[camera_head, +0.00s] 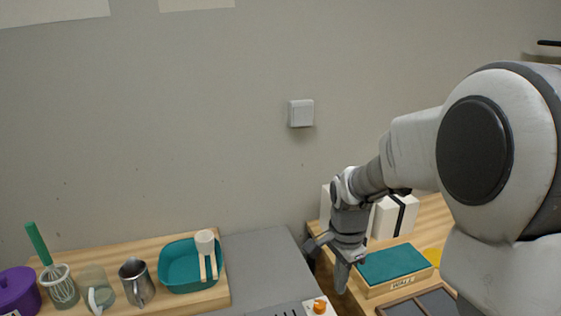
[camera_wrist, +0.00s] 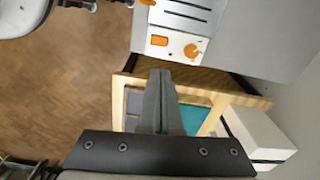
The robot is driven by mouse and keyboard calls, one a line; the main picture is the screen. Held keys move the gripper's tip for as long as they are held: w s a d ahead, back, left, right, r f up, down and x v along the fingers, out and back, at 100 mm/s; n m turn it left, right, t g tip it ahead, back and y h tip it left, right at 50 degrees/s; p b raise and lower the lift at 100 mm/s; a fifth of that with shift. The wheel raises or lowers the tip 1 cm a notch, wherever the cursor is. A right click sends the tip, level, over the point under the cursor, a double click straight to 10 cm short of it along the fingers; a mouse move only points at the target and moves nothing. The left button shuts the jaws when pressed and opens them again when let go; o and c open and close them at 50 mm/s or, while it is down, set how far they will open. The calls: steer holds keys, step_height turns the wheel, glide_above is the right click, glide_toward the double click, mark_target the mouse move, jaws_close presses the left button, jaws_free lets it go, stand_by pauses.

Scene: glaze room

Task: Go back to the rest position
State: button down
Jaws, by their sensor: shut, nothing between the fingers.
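My gripper (camera_head: 343,276) hangs in the air at the right of the head view, pointing down, in front of a wooden box with a teal top (camera_head: 393,263). In the wrist view the two fingers (camera_wrist: 159,78) are together with nothing between them. They show over the wooden bench edge, beside a white unit with slots and an orange knob (camera_wrist: 175,30). What lies directly behind the fingers is hidden.
A white box with a black band (camera_head: 395,215) stands behind my gripper. A grey counter (camera_head: 262,255) lies to its left. Further left, a wooden board (camera_head: 215,297) bears a teal basin (camera_head: 180,275), a metal pitcher (camera_head: 135,280) and a whisk (camera_head: 58,285). Wooden floor (camera_wrist: 70,75) shows open.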

steer(key=s+r+n+t, duration=0.5)
steer(key=s+r+n, duration=0.8)
steer(key=s, duration=0.4)
steer(key=shift+s+a+r+n, duration=0.15)
steer(key=shift+a+r+n, duration=0.1)
steer(key=shift+n, duration=0.05)
